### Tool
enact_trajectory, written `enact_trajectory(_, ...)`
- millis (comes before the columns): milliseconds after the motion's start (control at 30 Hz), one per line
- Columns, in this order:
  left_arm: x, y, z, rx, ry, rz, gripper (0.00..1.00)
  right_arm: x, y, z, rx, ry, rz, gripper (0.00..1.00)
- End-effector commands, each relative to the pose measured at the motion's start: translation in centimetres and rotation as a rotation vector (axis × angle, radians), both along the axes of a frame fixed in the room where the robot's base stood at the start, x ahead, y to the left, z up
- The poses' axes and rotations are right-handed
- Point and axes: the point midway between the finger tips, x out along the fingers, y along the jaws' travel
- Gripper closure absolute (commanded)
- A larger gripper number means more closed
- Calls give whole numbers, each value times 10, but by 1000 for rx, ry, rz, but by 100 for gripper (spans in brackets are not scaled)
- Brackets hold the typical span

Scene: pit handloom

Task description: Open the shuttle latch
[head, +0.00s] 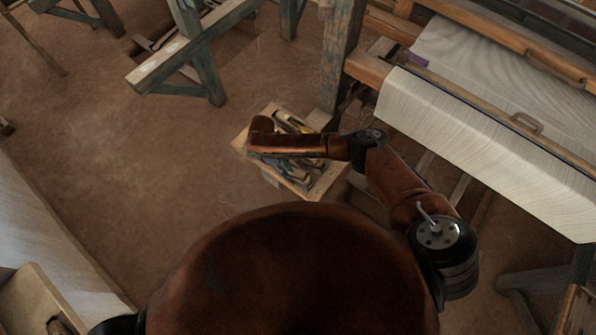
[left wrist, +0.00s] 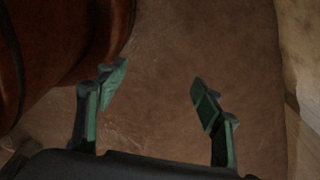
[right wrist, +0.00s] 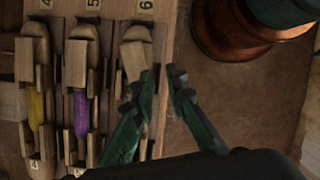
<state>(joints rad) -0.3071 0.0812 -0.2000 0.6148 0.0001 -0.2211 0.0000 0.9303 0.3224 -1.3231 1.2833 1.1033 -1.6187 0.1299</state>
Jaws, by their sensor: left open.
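Wooden shuttles lie side by side on a board marked 4, 5 and 6 in the right wrist view. One shuttle (right wrist: 37,105) holds yellow yarn, the middle one (right wrist: 82,115) purple yarn. The shuttle by the 6 (right wrist: 137,35) is partly covered by my right gripper (right wrist: 161,78). Pale wooden blocks sit on the shuttles; I cannot tell which part is the latch. My right gripper is partly open, its fingers at the board's edge with nothing visible between them. My left gripper (left wrist: 158,85) is open and empty above bare floor.
The shuttle board (head: 242,146) stands low beside a blue-green loom post (head: 339,60) in the head view; my forearm hides part of it. A loom with pale cloth (head: 470,130) stands right. A blue-green trestle (head: 190,50) stands behind.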

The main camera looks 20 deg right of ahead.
Motion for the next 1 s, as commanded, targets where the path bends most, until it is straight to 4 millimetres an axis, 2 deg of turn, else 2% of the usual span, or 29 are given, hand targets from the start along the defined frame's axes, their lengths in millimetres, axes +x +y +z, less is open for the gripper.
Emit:
enact_trajectory(33, 2, 0, 1, 0, -3, -1, 39, 11, -9, 9, -32, -7, -1, 87)
enact_trajectory(100, 5, 0, 1, -1, -6, -1, 39, 18, -17, 16, -61, -9, -6, 87)
enact_trajectory(233, 12, -1, 2, -1, -15, -2, 39, 22, -26, 16, -83, -10, -10, 87)
enact_trajectory(700, 13, -1, 3, -1, -17, -2, 39, 9, -46, -44, -82, -9, -11, 87)
enact_trajectory(1000, 10, -2, 3, -1, -13, -2, 39, 7, -48, -52, -80, -10, -10, 87)
